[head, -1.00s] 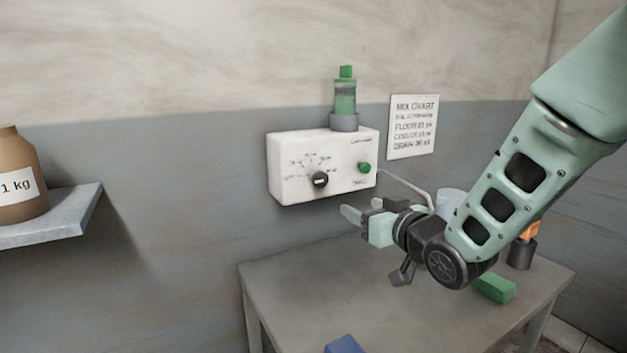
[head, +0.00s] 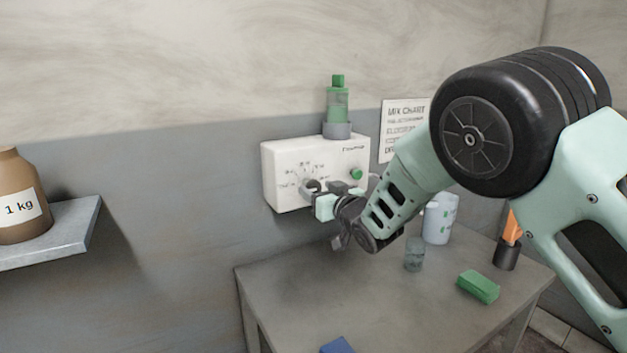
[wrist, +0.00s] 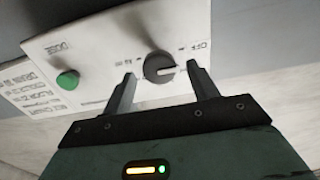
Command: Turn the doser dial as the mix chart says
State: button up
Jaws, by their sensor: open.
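The white doser box (head: 283,158) is on the wall, with a black dial (wrist: 156,62) and a green button (wrist: 67,80) on its face. In the wrist view, the dial's white mark points right, near the OFF label. My gripper (wrist: 161,73) is open, with one finger on each side of the dial; I cannot tell if they touch it. In the head view, my gripper hides most of the dial. The mix chart (head: 398,112) hangs right of the box, partly behind my arm. Its amounts are too blurred to read.
A green bottle (head: 338,105) stands upright on the box. A brown jar (head: 20,207) stands on the left shelf (head: 75,225).

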aim_at(315, 187)
jog(key=shift+p+x, duration=0.3)
jog(key=shift+x, duration=1.2)
jog(key=c, duration=1)
